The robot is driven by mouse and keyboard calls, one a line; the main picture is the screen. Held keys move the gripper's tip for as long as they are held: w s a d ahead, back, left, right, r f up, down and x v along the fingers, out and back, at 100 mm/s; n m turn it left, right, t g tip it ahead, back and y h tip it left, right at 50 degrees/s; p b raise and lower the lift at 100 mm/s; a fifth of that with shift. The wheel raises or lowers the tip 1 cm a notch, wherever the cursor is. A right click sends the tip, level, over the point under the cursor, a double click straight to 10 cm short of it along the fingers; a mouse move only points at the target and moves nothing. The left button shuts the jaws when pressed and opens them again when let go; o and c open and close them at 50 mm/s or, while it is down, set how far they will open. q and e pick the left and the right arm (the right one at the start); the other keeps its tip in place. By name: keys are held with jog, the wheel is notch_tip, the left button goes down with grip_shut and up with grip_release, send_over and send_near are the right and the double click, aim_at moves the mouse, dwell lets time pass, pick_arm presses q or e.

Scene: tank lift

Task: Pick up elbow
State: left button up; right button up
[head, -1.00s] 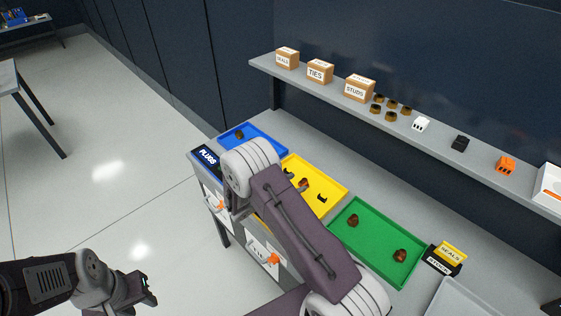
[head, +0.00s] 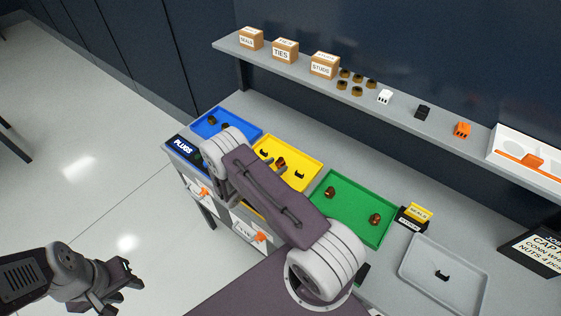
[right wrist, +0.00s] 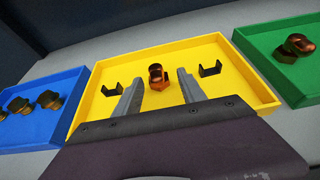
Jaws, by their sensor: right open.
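A copper-brown fitting, taken as the elbow (head: 281,162), stands in the yellow tray (head: 313,172) between two black clips. In the right wrist view the elbow (right wrist: 158,84) shows a hex base and a rounded upper part. My right gripper (right wrist: 160,77) is open, its two fingers reaching over the yellow tray on either side of the elbow; contact cannot be told. In the head view my right arm hides part of the tray. My left gripper (head: 124,287) is open and empty over the floor at lower left.
A blue tray (head: 245,125) and a green tray (head: 345,215) flank the yellow one, each holding brown fittings. A grey tray (head: 455,270) with a black clip lies right. A shelf (head: 400,110) with boxes and small parts runs behind.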

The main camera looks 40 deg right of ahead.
aim_at(280, 159)
jog(key=x, duration=0.2)
jog(key=p+x, duration=0.1)
jog(key=x, duration=0.1)
jog(key=shift+w+r, duration=0.15)
jog(key=shift+w, duration=0.1)
jog(key=shift+w+d, duration=0.1)
jog(key=shift+w, duration=0.05)
jog(key=shift+c, duration=0.9)
grip_shut()
jog(key=shift+r, duration=0.55)
notch_tip(280, 159, up, 3)
jog(key=shift+f+b, duration=0.1)
jog(key=shift+b, duration=0.55)
jog(key=s+d+r+b, duration=0.2)
jog(key=s+d+r, duration=0.5)
jog(key=s+d, duration=0.1)
jog(key=shift+s, duration=0.25)
